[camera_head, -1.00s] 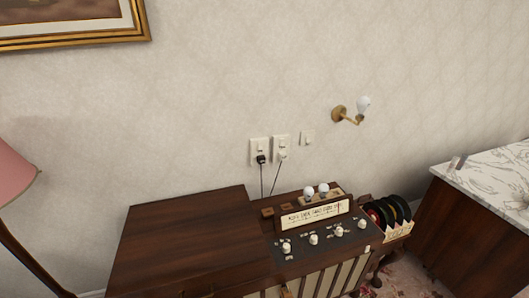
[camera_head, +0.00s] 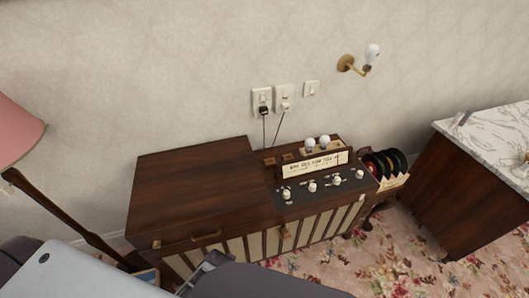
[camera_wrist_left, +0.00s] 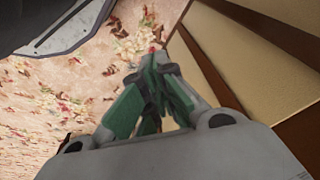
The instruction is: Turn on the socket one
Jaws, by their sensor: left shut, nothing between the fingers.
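Two white wall sockets are side by side above the radio cabinet. The left socket (camera_head: 262,97) has a black plug in it, and the right socket (camera_head: 284,93) has a white plug. Cords hang from both down behind the cabinet. No label shows which is socket one, and the switch positions are too small to tell. My left gripper (camera_wrist_left: 153,72) is shut and empty in the left wrist view, with its green-padded fingers together. It is above the carpet next to the cabinet's slatted front, well below and away from the sockets. My right gripper is not in view.
A wall switch (camera_head: 311,88) is right of the sockets, below a brass lamp (camera_head: 352,65). The wooden radio cabinet (camera_head: 195,190) stands under the sockets. A record rack (camera_head: 388,182) and marble-topped counter (camera_head: 485,145) are to the right. A pink lamp (camera_head: 18,130) is at left.

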